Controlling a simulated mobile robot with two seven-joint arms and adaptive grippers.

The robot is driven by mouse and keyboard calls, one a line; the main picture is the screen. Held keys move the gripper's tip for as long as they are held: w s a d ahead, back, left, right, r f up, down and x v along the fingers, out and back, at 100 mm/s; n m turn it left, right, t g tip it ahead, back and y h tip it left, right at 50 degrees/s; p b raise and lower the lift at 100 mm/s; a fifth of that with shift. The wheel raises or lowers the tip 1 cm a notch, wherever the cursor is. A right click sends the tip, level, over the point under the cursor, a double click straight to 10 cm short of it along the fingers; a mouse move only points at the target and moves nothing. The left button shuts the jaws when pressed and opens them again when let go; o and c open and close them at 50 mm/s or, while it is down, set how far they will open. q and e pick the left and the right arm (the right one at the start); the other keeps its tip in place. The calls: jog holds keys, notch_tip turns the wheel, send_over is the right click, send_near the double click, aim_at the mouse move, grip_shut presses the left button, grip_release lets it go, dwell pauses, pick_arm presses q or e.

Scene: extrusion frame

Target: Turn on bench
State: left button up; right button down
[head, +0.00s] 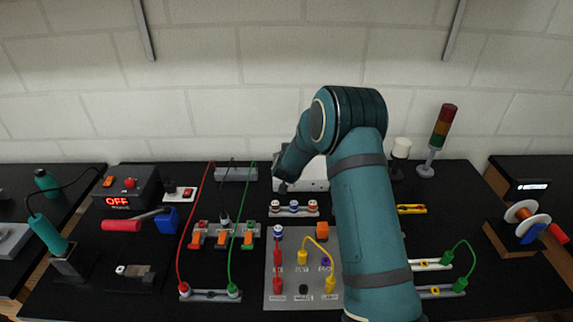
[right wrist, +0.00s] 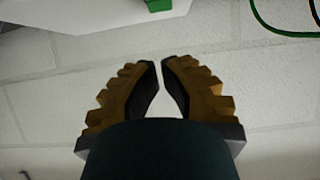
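The bench power box (head: 125,188) stands at the back left of the black bench (head: 150,285) in the head view. Its red display (head: 117,202) reads OFF. A red button (head: 130,183) and an orange switch (head: 108,181) sit on its top. A small box with a red switch (head: 188,193) stands just to its right. My right arm rises through the right middle of the head view and bends left. Its gripper is small and dark there, well to the right of the power box. In the right wrist view my right gripper (right wrist: 161,64) has its fingertips nearly together, with nothing between them. My left gripper is out of view.
Red and green cables rise near the orange-levered clamps (head: 222,236). A grey panel (head: 292,299) with plugs, a stack light (head: 438,140), a wire spool (head: 527,218), a red-handled tool (head: 122,225) and a soldering iron (head: 48,235) stand around.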

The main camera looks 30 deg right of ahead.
jog(key=shift+w+d+f, duration=0.15)
jog(key=shift+w+f, duration=0.15)
jog(key=shift+f, duration=0.45)
jog(key=shift+w+d+f, duration=0.2)
jog(key=shift+w+f, duration=0.05)
jog(key=shift+f, duration=0.45)
jog(key=shift+w+d+f, duration=0.15)
jog(key=shift+w+f, duration=0.15)
jog(key=shift+f, duration=0.45)
jog(key=shift+w+d+f+b, duration=0.15)
jog(key=shift+w+f+b, duration=0.15)
jog(key=shift+f+b, duration=0.55)
jog(key=shift+s+r, duration=0.1)
jog(key=shift+r, duration=0.35)
jog(key=shift+s+a+r, duration=0.1)
jog(key=shift+s+a, duration=0.3)
jog(key=shift+s, duration=0.25)
jog(key=shift+r, duration=0.15)
